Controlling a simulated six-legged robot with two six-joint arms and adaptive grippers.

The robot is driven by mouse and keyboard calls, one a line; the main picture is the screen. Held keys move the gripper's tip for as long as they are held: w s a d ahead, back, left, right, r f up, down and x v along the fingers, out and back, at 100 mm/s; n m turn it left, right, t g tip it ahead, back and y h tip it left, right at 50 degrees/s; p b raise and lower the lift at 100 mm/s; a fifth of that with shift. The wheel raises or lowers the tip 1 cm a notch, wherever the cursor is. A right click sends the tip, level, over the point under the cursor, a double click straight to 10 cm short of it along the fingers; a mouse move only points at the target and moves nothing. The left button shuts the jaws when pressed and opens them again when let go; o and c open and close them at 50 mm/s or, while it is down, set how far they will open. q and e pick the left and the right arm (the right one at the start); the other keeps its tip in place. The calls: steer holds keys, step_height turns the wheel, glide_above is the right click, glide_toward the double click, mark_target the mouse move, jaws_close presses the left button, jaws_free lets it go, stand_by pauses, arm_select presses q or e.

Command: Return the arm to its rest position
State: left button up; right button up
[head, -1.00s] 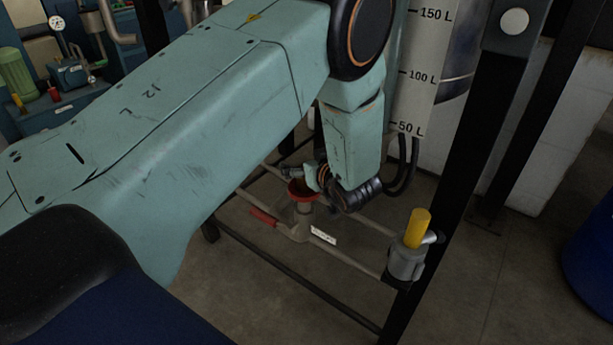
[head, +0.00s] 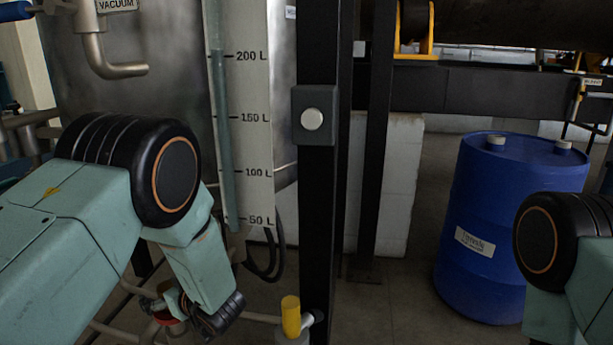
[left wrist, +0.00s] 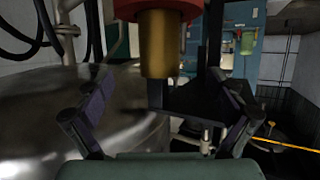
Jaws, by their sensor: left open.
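My left arm (head: 80,215) comes in from the left in the head view and bends down at a black elbow joint. Its gripper (head: 172,300) is low, near a red-rimmed fitting (head: 172,325) on the pipework, and is small and partly hidden there. In the left wrist view my left gripper (left wrist: 160,92) is open, its two dark fingers spread. A brass cylinder (left wrist: 158,45) with a red top shows between and beyond the fingers. I cannot tell whether they touch it. Part of my right arm (head: 555,240) shows at the right edge; its gripper is out of view.
A black post (head: 318,190) stands right of my left arm, with a yellow-handled valve (head: 291,318) at its foot. A level scale (head: 245,120) in litres is behind the arm. A blue drum (head: 510,220) stands at the right, near my right arm.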

arm_select(q)
step_height(320, 180, down, 6)
steer(key=shift+r, duration=0.5)
